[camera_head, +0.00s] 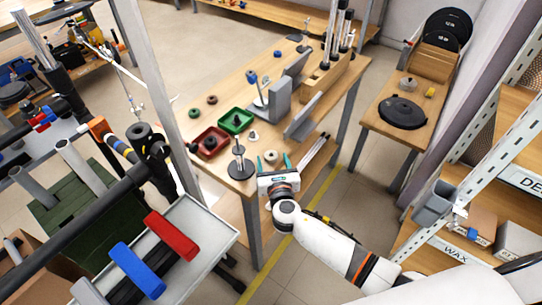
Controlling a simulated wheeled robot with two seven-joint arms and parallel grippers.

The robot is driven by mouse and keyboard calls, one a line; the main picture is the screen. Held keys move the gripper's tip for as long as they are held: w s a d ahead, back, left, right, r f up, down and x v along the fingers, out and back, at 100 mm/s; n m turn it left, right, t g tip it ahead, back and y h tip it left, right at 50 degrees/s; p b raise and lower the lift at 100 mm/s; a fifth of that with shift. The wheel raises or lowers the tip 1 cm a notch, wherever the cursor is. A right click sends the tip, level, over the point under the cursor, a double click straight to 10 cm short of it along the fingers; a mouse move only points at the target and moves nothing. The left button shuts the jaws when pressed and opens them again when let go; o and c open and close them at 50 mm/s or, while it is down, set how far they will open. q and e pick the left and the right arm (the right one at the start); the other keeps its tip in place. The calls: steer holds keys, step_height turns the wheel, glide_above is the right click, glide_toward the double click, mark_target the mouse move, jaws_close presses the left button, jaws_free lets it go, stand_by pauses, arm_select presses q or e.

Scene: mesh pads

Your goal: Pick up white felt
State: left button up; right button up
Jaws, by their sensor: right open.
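My right gripper (273,161) is open over the near right edge of the wooden workbench (215,110), its two teal fingers pointing away from me. A small pale, beige-white round piece with a dark centre (271,156) shows between and just beyond the fingertips. It may be the white felt; I cannot tell for sure at this size. Whether the fingers touch it is unclear. Another small whitish piece (253,135) stands farther back on the bench. My left gripper is not in view.
A red tray (208,144) and a green tray (236,121) lie left of the gripper. A dark round stand with a post (240,166) is close on its left. Grey angled blocks (302,119) stand behind.

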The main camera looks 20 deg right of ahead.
steer(key=shift+x, duration=0.9)
steer(key=shift+c, duration=0.3)
steer(key=c, duration=1)
steer(key=shift+r, duration=0.1)
